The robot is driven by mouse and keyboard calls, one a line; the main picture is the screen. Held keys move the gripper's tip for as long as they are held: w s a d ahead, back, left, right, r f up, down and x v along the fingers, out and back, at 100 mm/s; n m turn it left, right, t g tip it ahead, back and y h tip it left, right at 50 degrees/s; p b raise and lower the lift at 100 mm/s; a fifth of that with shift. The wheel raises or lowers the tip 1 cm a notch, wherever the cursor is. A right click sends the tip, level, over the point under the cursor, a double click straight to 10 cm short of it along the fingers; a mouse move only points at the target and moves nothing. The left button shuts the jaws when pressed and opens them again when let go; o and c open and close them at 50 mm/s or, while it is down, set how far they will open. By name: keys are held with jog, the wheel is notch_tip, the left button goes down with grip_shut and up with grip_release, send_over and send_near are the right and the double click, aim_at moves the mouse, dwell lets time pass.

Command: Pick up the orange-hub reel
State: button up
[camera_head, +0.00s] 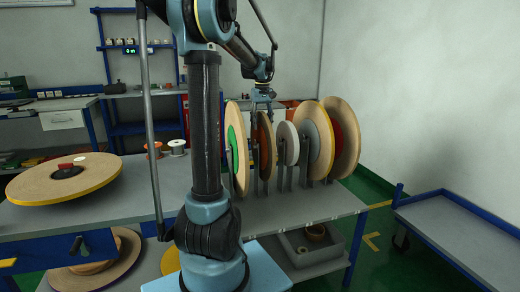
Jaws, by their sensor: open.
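Several reels stand upright in a row in a rack on the grey table. The reel that looks orange at its middle (265,150) is second from the left, with a dark brown flange; its hub is only partly visible. A larger wooden reel with a green face (237,150) stands on its left, and a smaller white reel (289,143) on its right. My gripper (262,108) is open and points down over the row, close to the top of the orange-centred reel. Whether it touches the reel I cannot tell.
Two large wooden reels, one with a grey face (318,138) and one with a red face (345,140), stand at the right end. A wide wooden disc (95,178) lies flat at left. A blue-framed cart (455,225) stands at right. Small spools (177,148) sit behind.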

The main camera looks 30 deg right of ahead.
jog(key=shift+f, duration=0.25)
grip_shut()
jog(key=shift+r, duration=0.15)
notch_tip(320, 180, up, 28)
dwell(0.9)
